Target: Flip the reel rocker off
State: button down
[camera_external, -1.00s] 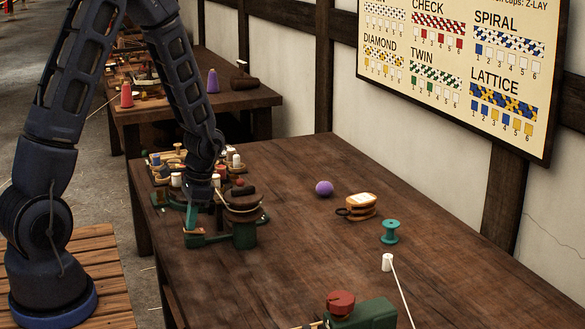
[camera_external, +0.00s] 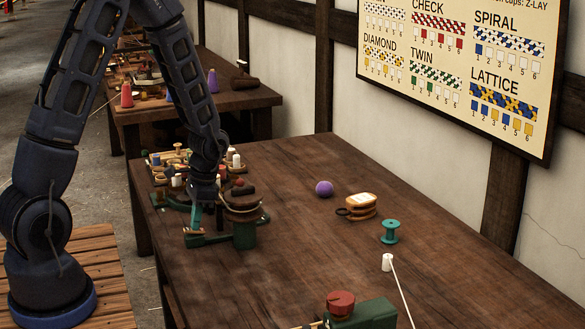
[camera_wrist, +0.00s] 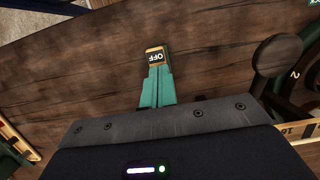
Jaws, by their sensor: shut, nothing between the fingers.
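The reel rocker's brass-coloured end (camera_wrist: 156,51), marked OFF, shows just past my fingertips in the wrist view. The rest of the rocker is hidden behind my fingers, so I cannot tell its tilt. My gripper (camera_wrist: 156,72) has teal fingers, shut together with nothing between them. They are over or against the rocker; contact is not clear. In the external view, my gripper (camera_external: 194,229) points down at the left end of the green reel stand (camera_external: 244,236), where the rocker is too small to read.
The dark round reel (camera_external: 243,200) stands close on the right of my gripper. Small spools and a tray crowd behind it.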

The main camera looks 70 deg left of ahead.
jog(key=shift+d, duration=0.1)
jog(key=v, duration=1.4)
jog(key=shift+w, duration=0.1)
jog(key=shift+s+r, duration=0.25)
jog(key=shift+s, duration=0.3)
jog(key=shift+f, duration=0.1)
jog(key=x, duration=1.4)
